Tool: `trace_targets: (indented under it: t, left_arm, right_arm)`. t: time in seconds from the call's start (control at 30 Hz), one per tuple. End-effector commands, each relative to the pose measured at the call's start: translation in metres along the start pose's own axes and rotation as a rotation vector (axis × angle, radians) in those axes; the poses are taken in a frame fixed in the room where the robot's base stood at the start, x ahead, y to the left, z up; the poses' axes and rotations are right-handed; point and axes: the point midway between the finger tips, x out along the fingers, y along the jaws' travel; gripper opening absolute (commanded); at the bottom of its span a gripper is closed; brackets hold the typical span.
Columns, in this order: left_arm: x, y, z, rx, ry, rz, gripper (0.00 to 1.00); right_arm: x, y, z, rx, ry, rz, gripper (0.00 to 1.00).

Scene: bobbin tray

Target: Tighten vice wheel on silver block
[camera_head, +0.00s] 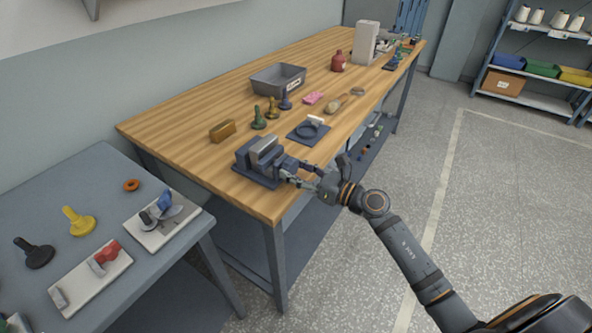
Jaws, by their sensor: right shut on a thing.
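A blue-grey vice (244,159) stands at the near front corner of the wooden bench. A silver block (265,147) sits between its jaws. The vice wheel (290,165) is on the vice's right side, facing the bench's front edge, and is partly hidden by my fingers. My right gripper (296,176) reaches in from the lower right and is shut on the wheel. The exact finger contact is too small to make out. My left gripper is not in view.
On the wooden bench (190,105) stand a brass block (222,131), green, yellow and blue bobbin-like pieces, a dark square plate (296,132) and a grey bin (265,82). A grey table (110,185) with fixtures is at left. The floor at right is clear.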

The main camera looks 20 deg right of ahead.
Motion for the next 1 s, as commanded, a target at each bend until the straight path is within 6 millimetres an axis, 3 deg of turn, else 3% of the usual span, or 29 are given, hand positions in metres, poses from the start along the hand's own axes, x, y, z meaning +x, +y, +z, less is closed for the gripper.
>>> trace_targets:
  t: [0.37,1.0]
  left_arm:
    - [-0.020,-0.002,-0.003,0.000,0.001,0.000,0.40]
    - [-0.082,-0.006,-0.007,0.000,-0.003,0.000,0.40]
  right_arm:
    - [0.000,0.001,0.004,0.165,0.002,0.001,0.22]
    - [0.000,0.001,0.006,0.763,0.001,-0.001,0.22]
